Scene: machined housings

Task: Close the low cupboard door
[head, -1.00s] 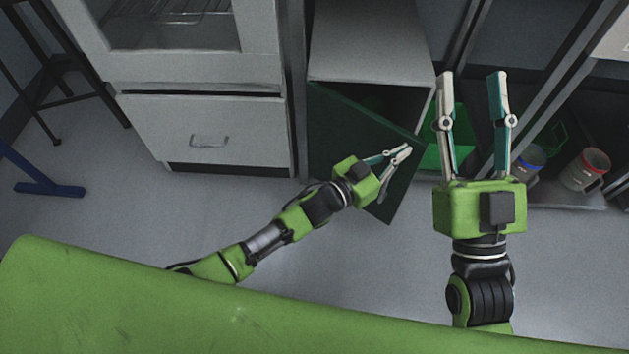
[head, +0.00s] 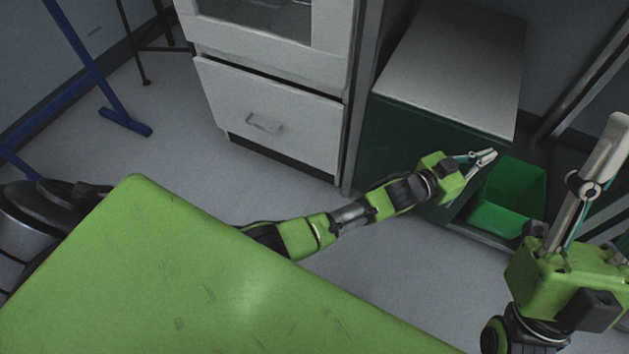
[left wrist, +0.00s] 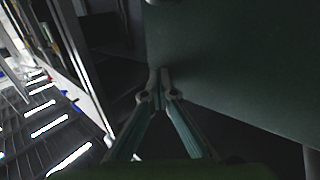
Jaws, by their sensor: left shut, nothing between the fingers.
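The low cupboard (head: 455,55) has a pale grey top. Its dark green door (head: 400,140) lies along the front, flush or nearly flush under the top's front edge; I cannot tell if a small gap is left. My left gripper (head: 487,156) is shut and empty, in front of the door's right part. In the left wrist view its fingertips (left wrist: 161,76) meet close to the green door surface (left wrist: 240,60); contact is unclear. My right gripper (head: 612,125) is at the right edge, partly cut off, with one finger clearly showing; it appears open, away from the door.
A white cabinet with a drawer (head: 270,115) stands to the left. A blue stand leg (head: 125,120) is farther left. The grey floor (head: 180,140) in front of the cabinet is clear.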

